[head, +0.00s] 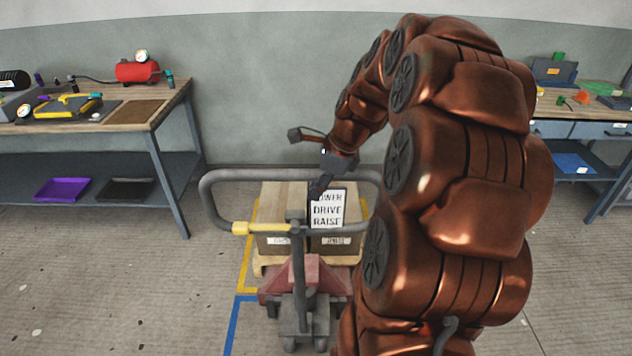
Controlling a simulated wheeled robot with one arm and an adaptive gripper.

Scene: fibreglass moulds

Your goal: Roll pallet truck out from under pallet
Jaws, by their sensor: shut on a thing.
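The pallet truck (303,277) stands in front of me, with a dark red body, small wheels and an upright grey tiller. Its handle (214,208) is a grey loop with a yellow piece at the left of the lower bar. A white sign reading LOWER, DRIVE, RAISE (327,210) shows within the loop. The wooden pallet (262,262) sits behind the truck body and carries cardboard boxes (282,196). The forks are hidden. My gripper (320,187) is shut at the handle's upper bar; the exact contact is partly hidden by the gripper.
A workbench (165,108) with tools and a red tank (137,71) stands at left. Another bench (608,105) stands at right. Yellow (246,265) and blue (234,322) lines mark the floor. Floor (130,290) at left is clear; my arm hides much at right.

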